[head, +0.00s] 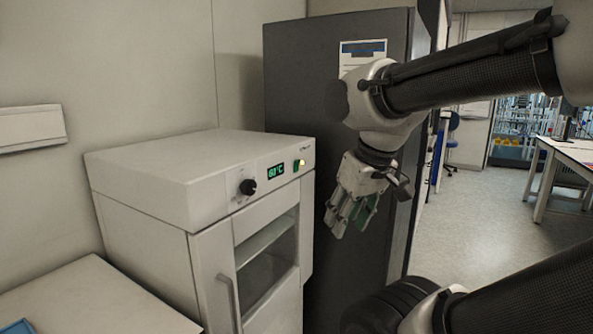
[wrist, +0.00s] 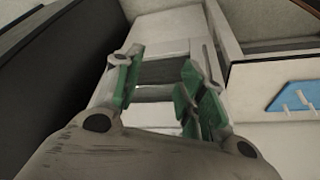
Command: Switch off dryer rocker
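The dryer (head: 165,195) is a white cabinet at the left in the head view, with a windowed door and a front panel. The panel has a black knob (head: 248,187), a green display (head: 276,171) reading 60°C, and the rocker (head: 297,166) with a lit green face beside a small yellow light. My gripper (head: 348,222) hangs to the right of the dryer, lower than the panel and apart from it, fingers pointing down. In the wrist view its green-padded fingers (wrist: 157,92) are spread with nothing between them. The dryer (wrist: 165,28) shows beyond them; its rocker cannot be made out there.
A tall dark cabinet (head: 325,75) stands behind my gripper, right of the dryer. A pale worktop (head: 95,300) lies at the lower left with a blue item at its edge. Open floor (head: 485,215) lies to the right, with a table (head: 570,150) farther back.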

